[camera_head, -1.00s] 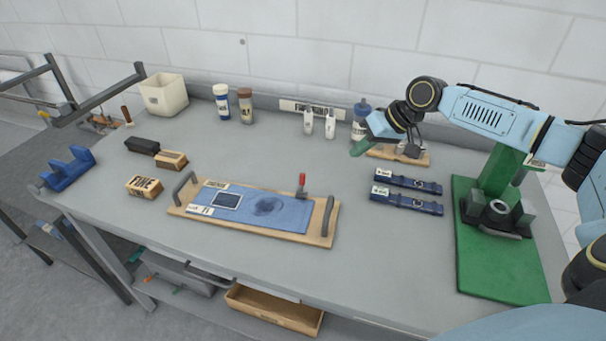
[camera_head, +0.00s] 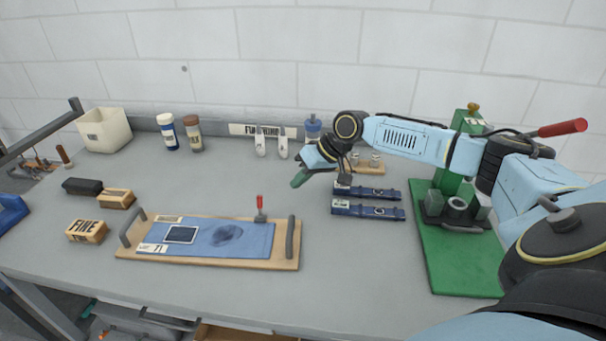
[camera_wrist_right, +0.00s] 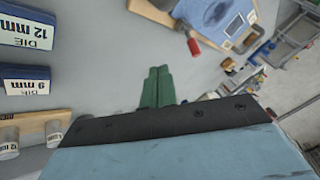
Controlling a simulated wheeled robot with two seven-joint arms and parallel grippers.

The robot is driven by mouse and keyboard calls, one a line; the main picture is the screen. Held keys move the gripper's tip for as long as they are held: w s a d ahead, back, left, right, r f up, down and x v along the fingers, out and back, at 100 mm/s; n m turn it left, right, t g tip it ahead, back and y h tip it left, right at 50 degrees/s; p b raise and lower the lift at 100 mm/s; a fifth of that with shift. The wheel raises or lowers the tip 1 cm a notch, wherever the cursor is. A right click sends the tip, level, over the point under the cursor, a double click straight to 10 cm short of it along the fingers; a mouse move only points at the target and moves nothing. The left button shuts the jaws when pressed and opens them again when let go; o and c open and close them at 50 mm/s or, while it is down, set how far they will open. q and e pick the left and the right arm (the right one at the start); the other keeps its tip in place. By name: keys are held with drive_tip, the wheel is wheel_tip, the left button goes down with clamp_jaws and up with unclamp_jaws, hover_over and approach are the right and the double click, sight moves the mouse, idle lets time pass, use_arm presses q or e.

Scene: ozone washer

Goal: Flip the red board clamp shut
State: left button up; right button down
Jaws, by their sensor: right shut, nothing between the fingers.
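The red board clamp (camera_head: 260,205) stands upright at the back right part of a wooden board (camera_head: 210,261) with a blue sheet (camera_head: 262,240) on it. Its red handle points up, and it also shows in the right wrist view as a red end (camera_wrist_right: 194,46). My right gripper (camera_head: 298,180) is above the table, behind and to the right of the clamp, apart from it. Its green fingers (camera_wrist_right: 158,84) are together and hold nothing. My left gripper is in no view.
Two blue die bars (camera_head: 367,211) lie right of the board. A green press base (camera_head: 455,262) stands farther right. Bottles (camera_head: 167,132), a white bin (camera_head: 105,130) and small blocks (camera_head: 87,231) are at the left. The table in front of the dies is clear.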

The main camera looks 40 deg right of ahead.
sight(260, 202)
drive_tip(key=x, duration=0.6)
drive_tip(key=shift+w+a+r+p, duration=0.1)
drive_tip(key=shift+a+r+p, duration=0.15)
drive_tip(key=shift+a, duration=0.35)
drive_tip(key=shift+w+a+r+p, duration=0.15)
drive_tip(key=shift+a+r, duration=0.15)
drive_tip(key=shift+a, duration=0.25)
drive_tip(key=shift+w+a, duration=0.1)
drive_tip(key=shift+a, duration=0.5)
drive_tip(key=shift+a, duration=0.1)
